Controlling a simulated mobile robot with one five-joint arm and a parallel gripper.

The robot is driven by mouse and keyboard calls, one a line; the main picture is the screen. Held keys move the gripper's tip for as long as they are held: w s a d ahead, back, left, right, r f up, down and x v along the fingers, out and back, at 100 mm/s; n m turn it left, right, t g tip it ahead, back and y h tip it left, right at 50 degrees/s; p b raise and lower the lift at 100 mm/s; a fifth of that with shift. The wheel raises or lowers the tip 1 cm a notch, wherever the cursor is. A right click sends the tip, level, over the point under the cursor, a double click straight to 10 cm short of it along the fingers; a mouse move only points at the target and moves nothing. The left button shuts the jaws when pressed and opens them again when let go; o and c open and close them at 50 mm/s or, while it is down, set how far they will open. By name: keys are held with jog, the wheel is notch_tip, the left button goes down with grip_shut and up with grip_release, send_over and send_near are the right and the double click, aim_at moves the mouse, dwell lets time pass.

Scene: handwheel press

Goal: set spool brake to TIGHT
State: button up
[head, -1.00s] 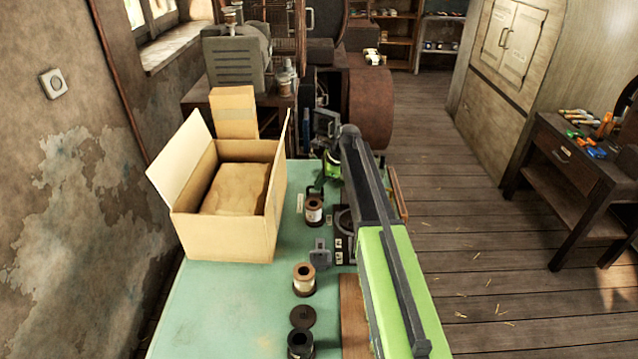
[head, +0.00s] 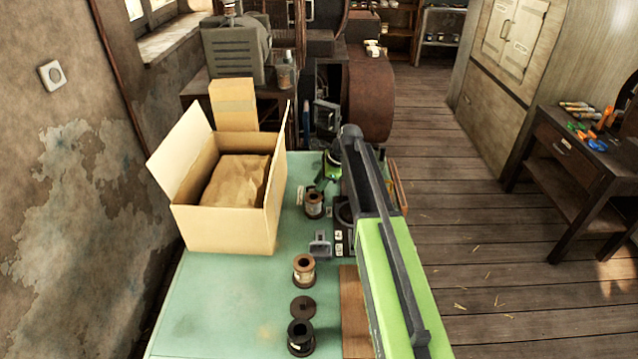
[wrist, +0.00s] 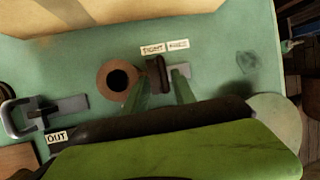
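The spool brake's dark brown lever (wrist: 158,76) stands beside a grey plate (wrist: 181,72) in the wrist view. The label TIGHT (wrist: 153,49) lies just behind the lever, with a second, unreadable label (wrist: 178,44) to its right. My gripper (wrist: 163,82) is open, its two green fingers on either side of the lever. A gap shows at the right finger; I cannot tell whether the left one touches. A copper-coloured spool (wrist: 118,79) stands left of the lever. In the head view, my gripper (head: 324,180) is behind this spool (head: 314,205), and the lever is hard to make out.
An open cardboard box (head: 225,228) stands on the green bench (head: 215,310), left of the spools. A grey bracket (head: 320,245), a nearer spool (head: 304,271) and a black spool (head: 301,338) stand toward the front. An OUT label (wrist: 57,137) lies near the bracket.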

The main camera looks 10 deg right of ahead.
jog(key=shift+d+r+p, duration=0.15)
jog(key=shift+r+p, duration=0.35)
jog(key=p+v, duration=1.4)
jog(key=v, duration=0.2)
jog(key=shift+p, duration=0.4)
jog(key=shift+d+r, duration=0.15)
